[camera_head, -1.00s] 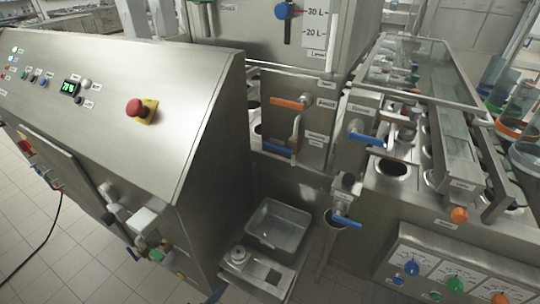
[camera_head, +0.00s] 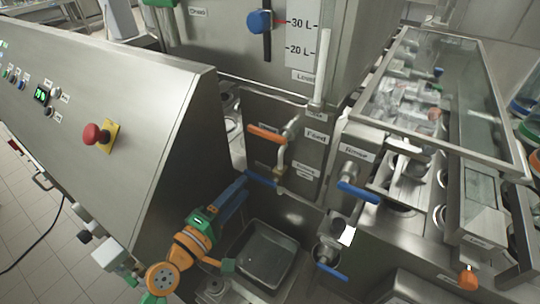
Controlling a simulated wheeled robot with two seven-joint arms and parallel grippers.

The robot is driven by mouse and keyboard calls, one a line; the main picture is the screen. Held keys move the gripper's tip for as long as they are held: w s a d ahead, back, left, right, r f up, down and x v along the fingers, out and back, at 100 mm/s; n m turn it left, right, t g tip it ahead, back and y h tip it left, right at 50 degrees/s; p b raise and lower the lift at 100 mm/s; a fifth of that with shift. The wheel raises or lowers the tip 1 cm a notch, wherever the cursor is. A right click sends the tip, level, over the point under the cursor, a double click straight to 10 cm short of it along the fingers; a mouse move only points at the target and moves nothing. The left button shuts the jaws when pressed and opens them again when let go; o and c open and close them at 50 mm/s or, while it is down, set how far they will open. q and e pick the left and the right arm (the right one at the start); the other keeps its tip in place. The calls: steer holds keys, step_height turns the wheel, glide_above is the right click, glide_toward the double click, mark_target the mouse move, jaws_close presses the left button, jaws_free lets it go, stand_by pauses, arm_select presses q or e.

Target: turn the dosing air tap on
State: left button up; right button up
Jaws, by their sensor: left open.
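Several lever taps show ahead; their small labels are mostly too blurred for me to tell which is the dosing air tap. An orange lever (camera_head: 267,134) lies across the panel beside the "Feed" label. A blue lever (camera_head: 262,179) lies below it, close to the upper part of my left gripper. Another blue lever (camera_head: 357,192) points right below the "Rinse" label, and a lower blue lever (camera_head: 331,272) sits beside the metal tray. My left gripper (camera_head: 236,224) comes in from the lower left, open, above the tray. I cannot tell whether it touches any lever. My right gripper is out of view.
The sloping steel cabinet with a red stop button (camera_head: 94,134) stands close on the left. The metal tray (camera_head: 256,258) lies below my gripper. A glass-lidded machine (camera_head: 440,85) fills the right. A tank with a level scale (camera_head: 300,48) stands behind.

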mark_target(251, 176)
arm_select(q)
steer(key=x, duration=0.6)
steer(key=shift+r+p, duration=0.2)
steer(key=shift+p, duration=0.1)
steer(key=shift+s+a+r, duration=0.1)
steer(key=shift+s+a, duration=0.1)
steer(key=shift+s, duration=0.05)
jaws_close()
stand_by(0.8)
